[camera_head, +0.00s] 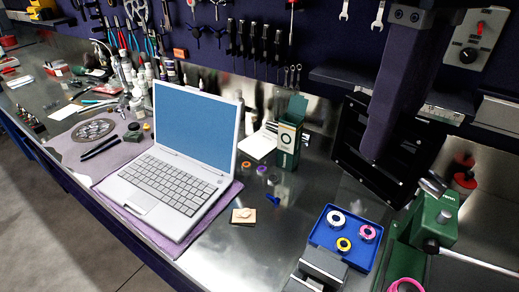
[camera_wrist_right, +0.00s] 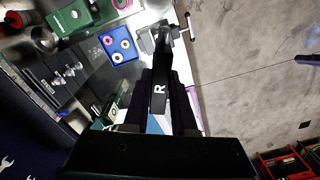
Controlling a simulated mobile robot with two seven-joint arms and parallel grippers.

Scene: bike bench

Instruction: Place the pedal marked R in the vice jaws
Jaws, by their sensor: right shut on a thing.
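My right gripper (camera_wrist_right: 162,78) is shut on the black pedal marked R (camera_wrist_right: 159,90). The white R faces the right wrist camera, between the two dark fingers. The small grey vice (camera_head: 322,266) stands at the bottom edge of the head view, partly cut off. In the right wrist view the vice (camera_wrist_right: 146,42) is beyond the pedal's far end, partly covered by it. My left gripper is not in view.
A blue tray (camera_head: 327,236) with tape rings is beside the vice. A green machine (camera_head: 432,222) stands at the right. A laptop (camera_head: 190,150) lies on a purple mat (camera_head: 82,172).

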